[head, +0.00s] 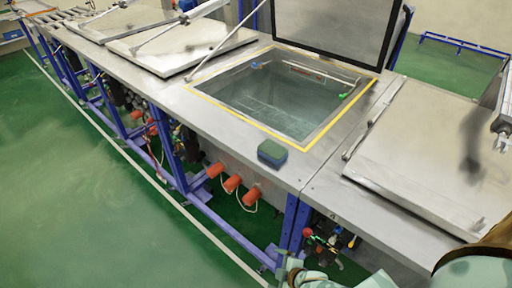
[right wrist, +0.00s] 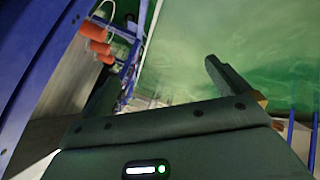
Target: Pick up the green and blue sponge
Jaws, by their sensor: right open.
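The green and blue sponge (head: 272,152) lies flat on the steel table top, near its front edge, with its green face up and blue below. It is just in front of the yellow-taped frame of the open tank. My right gripper (right wrist: 165,80) is open, with nothing between its fingers, in the right wrist view. In the head view, part of my right arm shows at the bottom edge, low in front of the table and well apart from the sponge. The sponge does not show in the right wrist view. My left gripper is not in view.
A closed steel lid (head: 430,150) lies to the right. Orange plugs (head: 232,183) stick out below the table edge and also show in the right wrist view (right wrist: 95,35). Green floor (head: 90,210) is clear at left.

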